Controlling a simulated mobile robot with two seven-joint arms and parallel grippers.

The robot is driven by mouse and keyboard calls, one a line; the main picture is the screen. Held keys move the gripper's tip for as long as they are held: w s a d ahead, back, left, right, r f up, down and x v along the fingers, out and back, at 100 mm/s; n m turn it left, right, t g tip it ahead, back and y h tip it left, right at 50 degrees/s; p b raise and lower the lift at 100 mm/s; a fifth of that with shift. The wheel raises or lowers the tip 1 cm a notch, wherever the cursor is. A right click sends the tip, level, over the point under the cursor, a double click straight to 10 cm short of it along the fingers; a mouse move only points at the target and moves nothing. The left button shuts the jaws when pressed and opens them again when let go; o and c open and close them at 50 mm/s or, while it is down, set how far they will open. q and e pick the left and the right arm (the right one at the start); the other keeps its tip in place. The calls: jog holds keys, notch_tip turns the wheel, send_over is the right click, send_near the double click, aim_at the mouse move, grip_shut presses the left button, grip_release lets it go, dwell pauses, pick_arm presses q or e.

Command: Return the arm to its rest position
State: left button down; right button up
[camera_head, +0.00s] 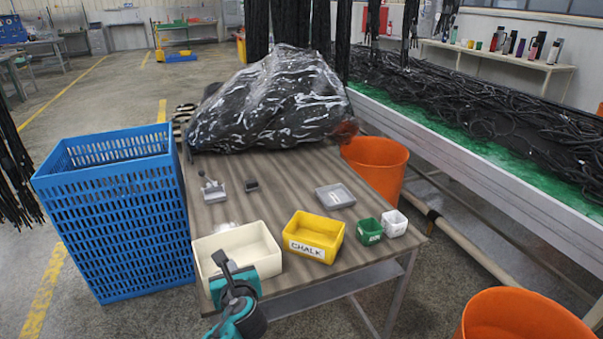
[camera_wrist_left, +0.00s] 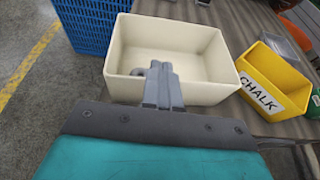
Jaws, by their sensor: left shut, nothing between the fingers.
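My left gripper (camera_head: 220,259) is at the near left corner of the table, at the front of the cream bin (camera_head: 268,240). In the left wrist view its fingers (camera_wrist_left: 162,68) are together, with nothing between them. They overlap the near wall of the cream bin (camera_wrist_left: 205,83) in that view; I cannot tell whether they touch it. A small grey curved object (camera_wrist_left: 139,74) shows inside the bin, partly hidden behind the fingers. My right gripper is not in view.
A yellow CHALK bin (camera_head: 314,238), a grey tray (camera_head: 335,196) and small green (camera_head: 369,232) and white (camera_head: 394,223) boxes are on the table. A blue crate (camera_head: 115,210) stands left. Orange buckets (camera_head: 376,163) stand right. A plastic-wrapped black heap (camera_head: 270,105) lies behind.

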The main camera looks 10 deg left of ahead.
pick_arm(q)
jog(key=s+d+f+n+h, duration=0.2)
jog(key=s+n+h, duration=0.1)
jog(key=s+n, duration=0.4)
jog(key=s+d+f+n+h, duration=0.2)
jog(key=s+d+n+h, duration=0.1)
jog(key=s+n, duration=0.5)
jog(key=s+d+f+n+g+h, duration=0.1)
jog(key=s+d+f+n+h, duration=0.1)
jog(key=s+n, duration=0.5)
jog(key=f+n+h, duration=0.1)
jog(key=n, duration=0.4)
jog(key=shift+s+d, duration=0.15)
jog(key=shift+s, duration=0.2)
